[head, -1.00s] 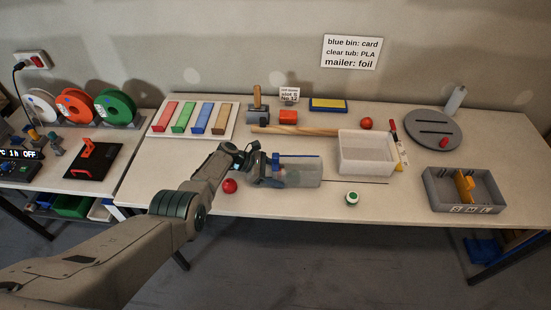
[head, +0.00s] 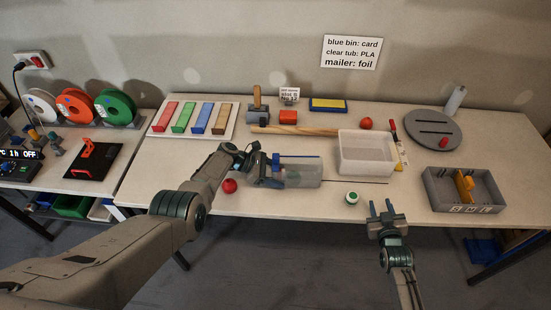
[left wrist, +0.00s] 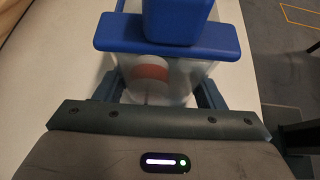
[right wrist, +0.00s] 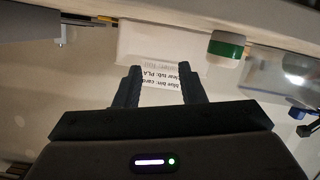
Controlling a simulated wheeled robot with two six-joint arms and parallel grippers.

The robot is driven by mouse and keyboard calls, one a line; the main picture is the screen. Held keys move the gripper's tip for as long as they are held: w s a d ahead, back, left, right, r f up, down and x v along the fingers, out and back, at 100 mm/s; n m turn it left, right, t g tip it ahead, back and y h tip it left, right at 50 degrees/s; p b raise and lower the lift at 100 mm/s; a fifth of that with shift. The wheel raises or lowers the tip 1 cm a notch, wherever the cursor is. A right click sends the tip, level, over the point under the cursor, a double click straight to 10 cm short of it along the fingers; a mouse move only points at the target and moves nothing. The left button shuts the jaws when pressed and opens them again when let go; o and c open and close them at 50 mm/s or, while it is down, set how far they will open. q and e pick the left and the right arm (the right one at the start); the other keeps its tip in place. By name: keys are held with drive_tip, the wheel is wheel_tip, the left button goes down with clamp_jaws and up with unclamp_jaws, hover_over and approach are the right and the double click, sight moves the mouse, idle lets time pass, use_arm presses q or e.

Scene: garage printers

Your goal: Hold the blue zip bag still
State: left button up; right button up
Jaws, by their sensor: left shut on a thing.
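The blue zip bag (head: 304,174) is a clear pouch with a blue strip along its far edge, lying at the middle front of the table. In the left wrist view its blue bar and slider (left wrist: 168,34) show close up, with a blurred red and white shape behind the clear wall. My left gripper (head: 279,176) is shut on the bag's left end. My right gripper (head: 382,207) is open and empty in front of the table edge, right of the bag. Its spread fingers also show in the right wrist view (right wrist: 160,88).
A red ball (head: 230,186) lies left of the bag. A green and white round jar (head: 352,198) and a thin dark rod (head: 360,182) lie to its right. A clear tub (head: 366,168) stands behind them. A grey divided tray (head: 437,194) sits at the right.

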drive_tip(key=w+a+r+m+g+y, duration=0.1)
drive_tip(key=w+a+r+g, duration=0.25)
drive_tip(key=w+a, duration=0.25)
drive_tip(key=w+a+r+m+g+y, duration=0.1)
drive_tip(key=w+a+r+g, duration=0.1)
drive_tip(key=w+a+r, duration=0.35)
drive_tip(key=a+r+g, duration=0.3)
drive_tip(key=a, duration=0.3)
drive_tip(key=a+r+g+y, duration=0.1)
drive_tip(key=a+r+g, duration=0.2)
drive_tip(key=a, duration=0.3)
drive_tip(key=shift+s+a+g, duration=0.25)
drive_tip(key=shift+s+g, duration=0.2)
drive_tip(key=shift+g, duration=0.2)
